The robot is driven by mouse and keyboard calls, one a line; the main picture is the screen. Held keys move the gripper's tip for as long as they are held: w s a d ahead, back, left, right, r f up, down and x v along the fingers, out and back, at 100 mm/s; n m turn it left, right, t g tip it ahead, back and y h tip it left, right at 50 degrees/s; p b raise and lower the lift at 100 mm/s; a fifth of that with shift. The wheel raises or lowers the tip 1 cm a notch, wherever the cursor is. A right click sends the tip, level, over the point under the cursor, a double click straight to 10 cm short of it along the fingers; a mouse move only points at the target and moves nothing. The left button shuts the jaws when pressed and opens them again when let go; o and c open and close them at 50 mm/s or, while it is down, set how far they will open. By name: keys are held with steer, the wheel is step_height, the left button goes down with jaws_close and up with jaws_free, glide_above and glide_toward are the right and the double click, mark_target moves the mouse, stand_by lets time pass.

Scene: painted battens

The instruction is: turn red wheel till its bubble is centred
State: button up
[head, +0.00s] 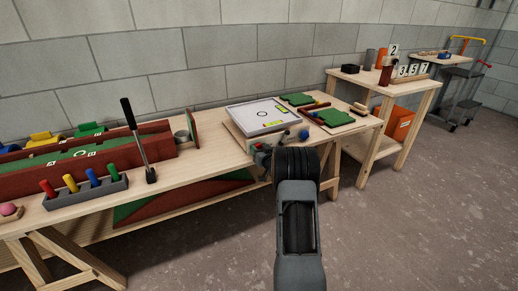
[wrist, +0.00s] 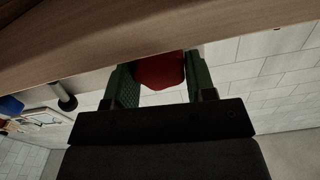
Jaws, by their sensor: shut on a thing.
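The red wheel (wrist: 160,70) sits between the two green finger pads of my gripper (wrist: 160,88) in the wrist view. The pads touch its sides, so the gripper is shut on it. In the head view a little of the red wheel (head: 259,146) shows at the front left corner of the white levelling board (head: 248,116), and my wrist hides most of the gripper. The vials are too small to tell where a bubble lies.
A blue knob (head: 304,134) is at the board's front right corner. Green pieces in wooden frames (head: 335,117) lie to the right. A dark lever (head: 138,135) and a peg block (head: 85,188) stand on the bench to the left. The floor in front is clear.

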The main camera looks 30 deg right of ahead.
steer(key=shift+d+m+p, duration=0.1)
steer(key=shift+m+p, duration=0.55)
steer(key=shift+m, duration=1.05)
steer(key=o, duration=0.9)
steer(key=s, duration=0.4)
steer(key=s+a+p, duration=0.1)
steer(key=s, duration=0.4)
steer(key=s+a+p, duration=0.1)
steer(key=s, duration=0.3)
steer(key=shift+s, duration=0.35)
